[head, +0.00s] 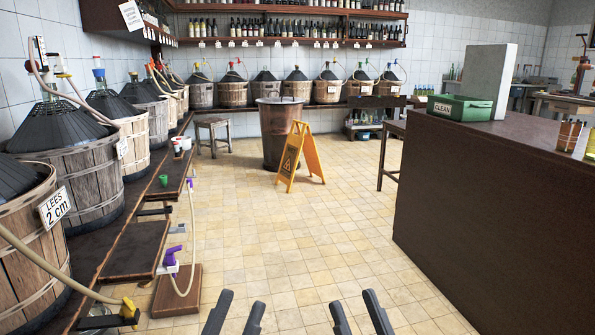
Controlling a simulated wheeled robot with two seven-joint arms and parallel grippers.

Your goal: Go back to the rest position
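My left gripper (241,300) is at the bottom edge of the head view, left of centre. Its two dark fingers stand apart with bare floor visible between them, so it is open and empty. My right gripper (353,299) is at the bottom edge, right of centre. Its fingers are also apart and empty. Both point forward over the tiled floor, side by side, and touch nothing. The rest of both arms is out of view.
Demijohn baskets (85,185) line a low bench on the left, with hoses and a LEES sign (55,208). A yellow floor sign (301,157) stands by a barrel (276,135). A dark counter (490,190) fills the right. The tiled floor (300,235) between is clear.

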